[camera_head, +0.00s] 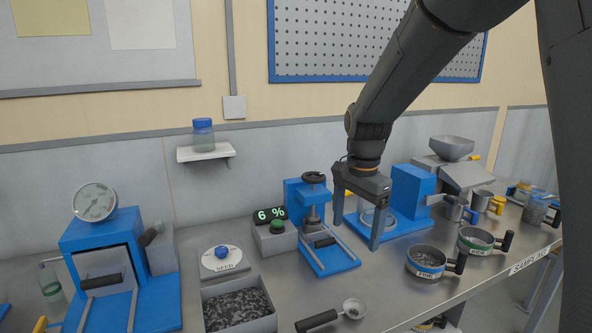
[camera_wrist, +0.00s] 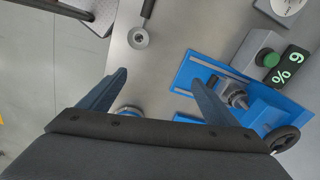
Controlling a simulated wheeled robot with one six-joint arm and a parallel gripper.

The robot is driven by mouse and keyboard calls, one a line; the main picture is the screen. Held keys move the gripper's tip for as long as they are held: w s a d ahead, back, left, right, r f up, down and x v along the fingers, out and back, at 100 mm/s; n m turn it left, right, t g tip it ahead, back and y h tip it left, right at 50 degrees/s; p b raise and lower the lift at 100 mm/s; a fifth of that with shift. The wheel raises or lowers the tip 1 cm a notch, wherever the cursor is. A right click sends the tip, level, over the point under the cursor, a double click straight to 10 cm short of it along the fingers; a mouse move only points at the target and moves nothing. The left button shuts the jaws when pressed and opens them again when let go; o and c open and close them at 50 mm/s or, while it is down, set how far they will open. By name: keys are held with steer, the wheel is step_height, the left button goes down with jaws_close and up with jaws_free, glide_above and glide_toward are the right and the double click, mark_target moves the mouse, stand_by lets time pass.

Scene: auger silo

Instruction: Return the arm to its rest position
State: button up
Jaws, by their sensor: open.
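My gripper (camera_head: 356,222) hangs from my arm above the metal bench, pointing down. It is open and nothing is between its fingers. In the head view its fingers show in front of a blue stand with a clear jar (camera_head: 376,218). In the wrist view my gripper (camera_wrist: 157,82) has its two fingers spread wide over the bench top. A blue press with a dark hand wheel (camera_head: 314,215) stands just left of my gripper, and it also shows at the right of the wrist view (camera_wrist: 235,97).
A display box reading "6 %" (camera_head: 273,232), a grey bin of dark grains (camera_head: 238,306) and a scoop (camera_head: 350,309) are on the left and front. Two round sieves (camera_head: 427,261) (camera_head: 475,241) stand to the right. A hopper machine (camera_head: 452,148) is behind. Bare bench lies around the scoop.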

steer(key=s+d+f+n, duration=0.2)
steer(key=s+f+n, duration=0.3)
steer(key=s, duration=0.4)
steer(key=s+d+f+n+b, duration=0.1)
steer(key=s+d+f+n, duration=0.2)
steer(key=s, duration=0.6)
step_height(320, 180, down, 2)
steer(key=n, duration=0.3)
steer(key=shift+s+d+f+t, duration=0.15)
steer(key=shift+s+f+t, duration=0.05)
steer(key=shift+s+t, duration=0.1)
